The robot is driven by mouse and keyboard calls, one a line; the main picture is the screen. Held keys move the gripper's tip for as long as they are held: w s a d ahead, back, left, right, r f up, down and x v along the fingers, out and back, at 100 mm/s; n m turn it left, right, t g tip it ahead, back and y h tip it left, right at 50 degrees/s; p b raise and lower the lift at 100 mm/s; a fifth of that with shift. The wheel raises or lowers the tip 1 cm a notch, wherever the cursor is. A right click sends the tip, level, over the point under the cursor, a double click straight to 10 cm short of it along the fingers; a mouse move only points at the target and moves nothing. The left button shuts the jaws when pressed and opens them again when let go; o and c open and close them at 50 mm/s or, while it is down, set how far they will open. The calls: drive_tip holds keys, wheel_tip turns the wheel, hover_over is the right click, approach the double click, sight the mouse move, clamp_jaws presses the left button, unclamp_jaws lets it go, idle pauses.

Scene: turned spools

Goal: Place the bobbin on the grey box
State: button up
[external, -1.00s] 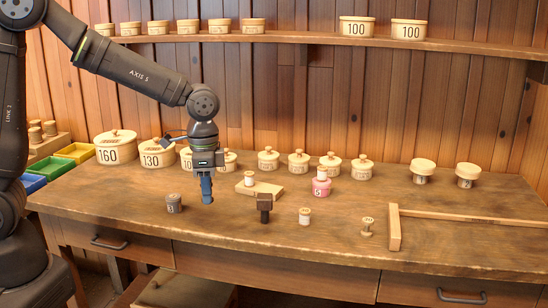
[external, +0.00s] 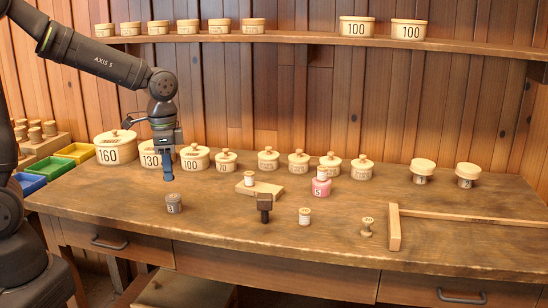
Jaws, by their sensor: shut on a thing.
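The grey box (external: 174,203) is a small round dark-grey container with a pale number label. It stands upright at the left front of the bench, and its top looks bare. My gripper (external: 168,168) points down, just above and slightly behind the grey box in the picture, apart from it. It is shut on a narrow blue thing (external: 168,176), which I take as the bobbin. Its outline is too small to separate clearly from the fingers.
Lidded round boxes, including the 100 box (external: 195,159), line the back. Bare bench surrounds the grey box.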

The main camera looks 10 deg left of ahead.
hover_over(174, 196)
wheel_tip(174, 196, down, 4)
drive_tip(key=shift+s+a+f, duration=0.1)
drive_tip(key=shift+f, duration=1.95)
drive_tip(key=o, duration=0.9)
drive_tip(key=shift+f, duration=0.1)
drive_tip(key=shift+o, duration=0.2)
wheel_tip(174, 196, up, 12)
